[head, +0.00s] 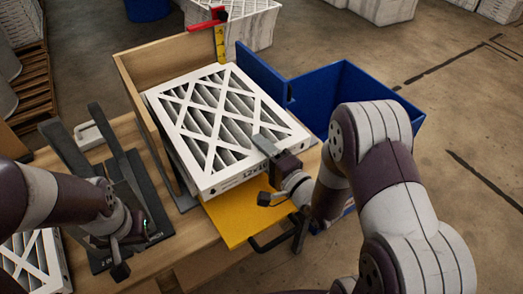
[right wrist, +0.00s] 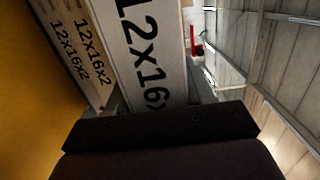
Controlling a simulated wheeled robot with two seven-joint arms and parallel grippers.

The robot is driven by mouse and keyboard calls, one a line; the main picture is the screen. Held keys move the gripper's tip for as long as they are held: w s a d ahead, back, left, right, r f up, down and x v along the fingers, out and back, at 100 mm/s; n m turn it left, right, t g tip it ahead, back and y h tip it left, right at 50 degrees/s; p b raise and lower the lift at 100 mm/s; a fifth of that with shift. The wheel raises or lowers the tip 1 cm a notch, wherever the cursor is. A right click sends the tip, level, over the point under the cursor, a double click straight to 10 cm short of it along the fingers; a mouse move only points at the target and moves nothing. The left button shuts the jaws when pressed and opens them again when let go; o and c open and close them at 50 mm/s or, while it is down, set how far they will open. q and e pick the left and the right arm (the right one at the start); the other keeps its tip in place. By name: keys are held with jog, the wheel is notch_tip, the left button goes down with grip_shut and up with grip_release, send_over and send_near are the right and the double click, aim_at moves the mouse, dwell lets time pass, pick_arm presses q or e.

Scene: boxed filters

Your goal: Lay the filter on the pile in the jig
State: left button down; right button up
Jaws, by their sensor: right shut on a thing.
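A white-framed pleated filter (head: 228,122) lies over the wooden jig (head: 160,55). My right gripper (head: 266,145) is shut on its near right edge, one finger showing on top. In the right wrist view the held filter (right wrist: 148,45) shows its large size print. Beside it are the printed edges of the pile (right wrist: 75,50), at a slight angle to it. The held filter hides most of the pile in the head view, and I cannot tell whether they touch. My left gripper (head: 105,190) is left of the jig, over a dark fixture; its fingers are not clear.
The dark fixture (head: 65,150) has two upright prongs. Another filter (head: 35,262) lies at the lower left. A yellow plate (head: 240,215) is at the jig's front, a blue bin (head: 350,85) to its right. A yellow scale with a red pointer (head: 205,24) stands at the back.

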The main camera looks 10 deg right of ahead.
jog(key=o, duration=1.2)
jog(key=shift+c, duration=0.2)
jog(key=shift+s+d, duration=0.15)
jog(key=shift+s, duration=0.05)
jog(key=v, duration=1.1)
jog(key=w+d+f+n+g+h, duration=0.1)
jog(key=n+g, duration=0.1)
jog(key=w+d+f+n+g+h, duration=0.1)
jog(key=f+n+h, duration=0.1)
jog(key=w+d+f+n+g+h, duration=0.1)
jog(key=d+f+n+g+h, duration=0.1)
jog(key=shift+w+f+n+g+b, duration=0.15)
jog(key=shift+w+n+g+b, duration=0.15)
jog(key=s+a+r+n+g+h, duration=0.2)
jog(key=s+n+g, duration=0.4)
jog(key=s+g, duration=0.3)
jog(key=shift+s+a+h, duration=0.2)
jog(key=shift+a+h, duration=0.1)
jog(key=shift+h, duration=0.1)
